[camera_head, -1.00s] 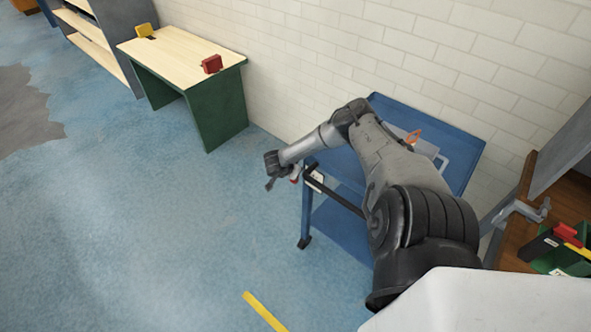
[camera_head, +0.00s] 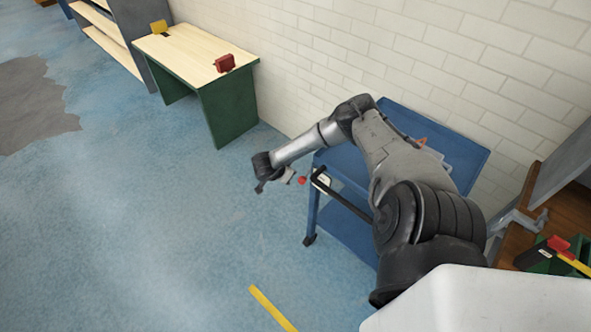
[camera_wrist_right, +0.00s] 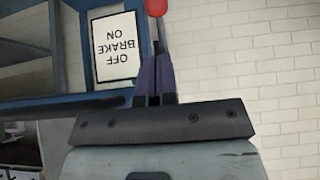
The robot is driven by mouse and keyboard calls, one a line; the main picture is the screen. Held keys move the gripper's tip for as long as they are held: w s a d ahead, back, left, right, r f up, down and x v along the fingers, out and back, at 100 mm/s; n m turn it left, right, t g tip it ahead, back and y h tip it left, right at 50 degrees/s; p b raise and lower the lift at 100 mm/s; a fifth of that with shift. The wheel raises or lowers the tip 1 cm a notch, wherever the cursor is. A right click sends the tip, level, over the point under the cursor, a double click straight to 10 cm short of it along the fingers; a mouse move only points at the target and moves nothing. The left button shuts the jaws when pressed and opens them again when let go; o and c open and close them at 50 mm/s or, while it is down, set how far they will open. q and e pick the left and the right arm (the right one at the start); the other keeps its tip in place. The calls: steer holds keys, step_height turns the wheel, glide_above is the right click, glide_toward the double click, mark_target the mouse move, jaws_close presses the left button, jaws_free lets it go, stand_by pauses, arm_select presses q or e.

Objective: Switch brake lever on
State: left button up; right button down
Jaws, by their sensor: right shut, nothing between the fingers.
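The brake lever's red knob (camera_head: 301,181) shows beside the near left corner of a blue trolley (camera_head: 349,164). In the right wrist view the knob (camera_wrist_right: 155,8) is at the top edge, on a thin grey rod just beyond my fingers. The brake label (camera_wrist_right: 115,48), reading ON, BRAKE and OFF, appears upside down left of the rod; it is small in the head view (camera_head: 321,181). My right gripper (camera_wrist_right: 154,62) is shut and empty, with its fingers in line with the rod; I cannot tell whether they touch. In the head view my right gripper (camera_head: 259,188) is left of the knob.
A green-sided table (camera_head: 200,50) stands behind left, with a red item (camera_head: 224,63) and a yellow item (camera_head: 159,27) on it. A white brick wall (camera_head: 330,50) runs behind the trolley. A wooden bench (camera_head: 516,243) is at the right. Blue floor lies open at the left.

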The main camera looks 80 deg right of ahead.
steer(key=shift+w+a+r, duration=0.6)
steer(key=shift+a+r, duration=0.05)
steer(key=shift+a, duration=0.15)
